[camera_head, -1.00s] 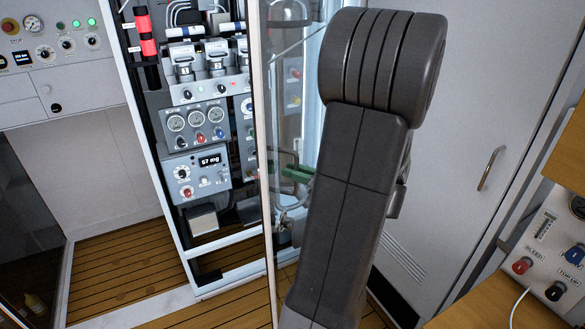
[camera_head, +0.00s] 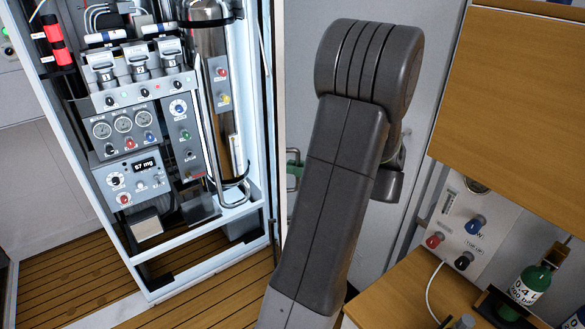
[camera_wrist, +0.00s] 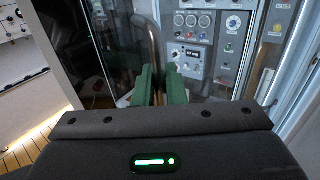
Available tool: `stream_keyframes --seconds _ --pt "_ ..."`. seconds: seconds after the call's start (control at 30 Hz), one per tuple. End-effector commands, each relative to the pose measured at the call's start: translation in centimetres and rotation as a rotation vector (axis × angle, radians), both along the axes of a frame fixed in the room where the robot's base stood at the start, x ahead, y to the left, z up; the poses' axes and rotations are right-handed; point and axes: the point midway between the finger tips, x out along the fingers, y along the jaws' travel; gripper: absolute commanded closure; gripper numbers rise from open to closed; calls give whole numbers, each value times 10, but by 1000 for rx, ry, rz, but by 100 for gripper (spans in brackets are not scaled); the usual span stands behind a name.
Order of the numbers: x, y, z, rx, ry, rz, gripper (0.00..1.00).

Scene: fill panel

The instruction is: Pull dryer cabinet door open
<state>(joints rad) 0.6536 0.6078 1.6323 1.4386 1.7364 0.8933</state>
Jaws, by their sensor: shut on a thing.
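The dryer cabinet (camera_head: 75,185) stands open at the left in the head view, its instruments and a silver cylinder in plain sight. Its glass door (camera_wrist: 112,60) fills much of the wrist view, with gauges showing through or past it. My gripper's green fingers (camera_wrist: 158,82) are closed around the door's curved metal handle (camera_wrist: 153,38), one finger on each side.
A wooden bench and a panel with knobs (camera_head: 465,225) stand close at the right, with a green bottle (camera_head: 530,285). A grey wall or locker lies behind my arm. Free wooden floor (camera_head: 85,265) shows at the lower left.

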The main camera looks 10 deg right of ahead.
Motion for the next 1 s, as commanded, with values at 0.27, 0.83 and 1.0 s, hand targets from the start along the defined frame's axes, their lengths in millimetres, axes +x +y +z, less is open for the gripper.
stream_keyframes --seconds 0.27,0.83,1.0 --pt "0 0 -1 0 2 0 100" --pt "0 0 17 -3 -4 -1 75" --pt "0 0 48 -4 -6 -1 75"
